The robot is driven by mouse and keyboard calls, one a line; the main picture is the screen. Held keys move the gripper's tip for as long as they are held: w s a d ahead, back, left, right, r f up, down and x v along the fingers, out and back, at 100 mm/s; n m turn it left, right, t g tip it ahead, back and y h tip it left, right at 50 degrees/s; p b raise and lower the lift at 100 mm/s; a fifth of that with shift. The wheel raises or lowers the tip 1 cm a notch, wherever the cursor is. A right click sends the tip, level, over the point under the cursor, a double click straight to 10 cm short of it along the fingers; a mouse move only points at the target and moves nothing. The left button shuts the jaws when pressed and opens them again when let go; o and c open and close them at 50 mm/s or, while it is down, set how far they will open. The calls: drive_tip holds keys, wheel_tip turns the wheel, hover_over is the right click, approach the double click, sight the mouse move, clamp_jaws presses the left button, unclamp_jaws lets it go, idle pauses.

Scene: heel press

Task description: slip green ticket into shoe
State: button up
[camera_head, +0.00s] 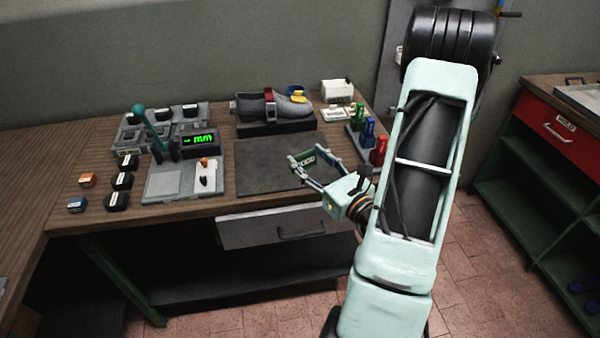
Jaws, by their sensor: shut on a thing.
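The grey shoe (264,106) lies on a dark stand at the back of the workbench, with a red strap around it and yellow and blue parts near its right end. My gripper (304,161) is in front of the shoe, over the dark mat, and apart from the shoe. It is shut on the green ticket (306,157), a small green piece with a pale label between the fingertips. The shoe's opening is too small to make out clearly.
A teal-levered press (148,130) and a display with green digits (203,139) stand to the left. Blocks in green, blue and red (379,151) stand to the right. A white box (337,90) is at the back. The dark mat (262,178) is bare.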

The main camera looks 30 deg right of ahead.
drive_tip(key=shift+w+d+f+b, duration=0.2)
drive_tip(key=shift+w+f+b, duration=0.4)
drive_tip(key=shift+b, duration=1.9)
drive_tip(key=shift+w+b, duration=0.1)
drive_tip(key=shift+b, duration=0.35)
drive_tip(key=shift+w+r, duration=0.1)
drive_tip(key=shift+w, duration=0.2)
drive_tip(key=w+d+f, duration=0.1)
drive_tip(key=w+f, duration=0.1)
drive_tip(key=w+d+f, duration=0.1)
drive_tip(key=w+f, duration=0.1)
drive_tip(key=w, duration=0.1)
drive_tip(key=w+f, duration=0.2)
drive_tip(key=shift+w+d+f, duration=0.25)
drive_tip(key=shift+d, duration=0.15)
drive_tip(key=shift+w+d+f, duration=0.15)
drive_tip(key=shift+w+f, duration=0.35)
drive_tip(key=shift+f, duration=1.6)
